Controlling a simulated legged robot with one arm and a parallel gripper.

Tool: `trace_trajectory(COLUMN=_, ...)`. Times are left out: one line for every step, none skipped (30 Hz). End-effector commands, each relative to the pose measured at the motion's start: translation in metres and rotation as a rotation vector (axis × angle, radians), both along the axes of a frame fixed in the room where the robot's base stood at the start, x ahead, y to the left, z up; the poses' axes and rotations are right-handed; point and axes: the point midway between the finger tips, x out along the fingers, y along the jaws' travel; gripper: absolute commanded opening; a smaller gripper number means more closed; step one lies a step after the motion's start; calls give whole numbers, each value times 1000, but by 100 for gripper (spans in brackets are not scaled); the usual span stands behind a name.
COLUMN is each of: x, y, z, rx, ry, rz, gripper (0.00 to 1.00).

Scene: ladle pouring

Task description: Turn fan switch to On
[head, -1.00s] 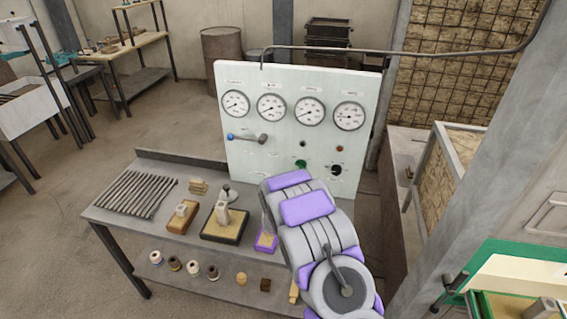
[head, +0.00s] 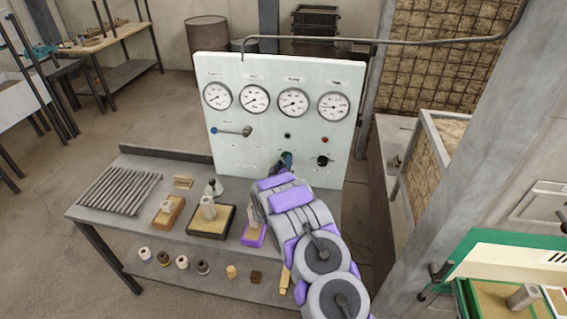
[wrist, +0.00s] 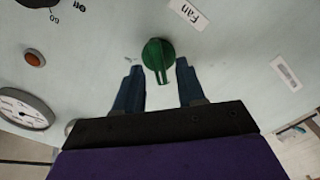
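The fan switch is a green rotary knob (wrist: 157,56) with a raised handle bar, beside a label reading "Fan" (wrist: 188,14) in the wrist view. My gripper (wrist: 158,72) is open in front of the panel, with one blue finger on each side of the knob's handle and a gap on both sides. In the head view my gripper (head: 286,160) is at the lower middle of the white control panel (head: 230,150), and my arm and gripper hide most of the knob there.
A black knob (head: 325,161) sits to the right on the panel, below a red button (head: 324,140). A blue-ended lever (head: 231,131) sticks out at left. Four gauges line the panel's top. The workbench (head: 110,222) below carries bars, moulds and small pots.

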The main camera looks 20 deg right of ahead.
Motion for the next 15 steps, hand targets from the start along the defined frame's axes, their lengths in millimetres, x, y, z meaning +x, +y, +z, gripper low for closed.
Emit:
trace_trajectory(x=4, y=-2, z=-1, rx=1, ry=-1, rz=0, gripper=39)
trace_trajectory(x=6, y=-3, z=-1, rx=0, ry=-1, rz=1, gripper=39)
trace_trajectory(x=8, y=-3, z=0, rx=0, ry=-1, rz=1, gripper=39)
trace_trajectory(x=9, y=-4, z=0, rx=0, ry=-1, rz=1, gripper=39)
trace_trajectory(x=10, y=-4, z=0, rx=0, ry=-1, rz=1, gripper=39)
trace_trajectory(x=11, y=-5, z=1, rx=-1, ry=0, rz=1, gripper=39)
trace_trajectory(x=12, y=-5, z=1, rx=-2, ry=0, rz=1, gripper=39)
trace_trajectory(x=13, y=-4, z=1, rx=-2, ry=0, rz=1, gripper=39)
trace_trajectory(x=13, y=-4, z=1, rx=-4, ry=0, rz=2, gripper=39)
trace_trajectory(x=13, y=-4, z=1, rx=-4, ry=0, rz=2, gripper=39)
trace_trajectory(x=13, y=-4, z=1, rx=-4, ry=0, rz=2, gripper=39)
trace_trajectory(x=13, y=-4, z=1, rx=-4, ry=0, rz=2, gripper=39)
trace_trajectory(x=13, y=-4, z=1, rx=-3, ry=1, rz=1, gripper=39)
trace_trajectory(x=13, y=-5, z=1, rx=-3, ry=1, rz=1, gripper=39)
trace_trajectory(x=13, y=-6, z=1, rx=-2, ry=0, rz=1, gripper=39)
